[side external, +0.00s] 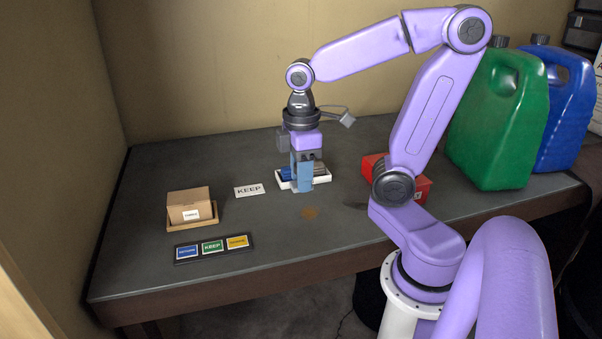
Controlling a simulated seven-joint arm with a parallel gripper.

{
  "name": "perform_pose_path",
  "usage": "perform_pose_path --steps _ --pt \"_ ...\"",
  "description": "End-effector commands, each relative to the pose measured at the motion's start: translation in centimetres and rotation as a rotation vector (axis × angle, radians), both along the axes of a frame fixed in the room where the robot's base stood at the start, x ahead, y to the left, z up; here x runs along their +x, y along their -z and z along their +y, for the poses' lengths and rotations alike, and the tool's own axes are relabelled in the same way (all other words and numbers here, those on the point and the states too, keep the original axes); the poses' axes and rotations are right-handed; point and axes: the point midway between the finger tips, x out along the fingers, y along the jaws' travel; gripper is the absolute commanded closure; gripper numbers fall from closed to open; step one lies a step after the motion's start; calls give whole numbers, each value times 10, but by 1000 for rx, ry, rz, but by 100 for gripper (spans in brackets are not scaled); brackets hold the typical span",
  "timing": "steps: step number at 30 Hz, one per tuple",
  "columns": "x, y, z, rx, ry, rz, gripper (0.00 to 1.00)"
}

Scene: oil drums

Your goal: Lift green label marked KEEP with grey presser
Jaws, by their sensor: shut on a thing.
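The green label marked KEEP (212,246) lies in the middle of a dark strip (215,259) near the table's front left. A blue label (187,252) is on its left and a yellow label (237,242) on its right. My gripper (303,187) points down at a white tray (325,181) further back, well away from the green label. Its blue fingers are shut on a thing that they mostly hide. Dark and blue shapes show in the tray behind the fingers. I cannot make out the grey presser clearly.
A white card reading KEEP (249,190) lies left of the tray. A cardboard box (188,200) sits in a brown tray at the left. A red box (420,186), a green canister (498,120) and a blue canister (568,110) stand at the right. The front middle is clear.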

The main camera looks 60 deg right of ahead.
Motion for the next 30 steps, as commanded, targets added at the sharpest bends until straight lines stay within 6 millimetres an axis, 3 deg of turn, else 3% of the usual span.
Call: perform_pose_path --steps 7,21,30 --pt "21 2 14 -1 -1 3 91" --pt "123 35 101 -2 -2 2 91" --pt "149 54 129 -1 1 -1 91"
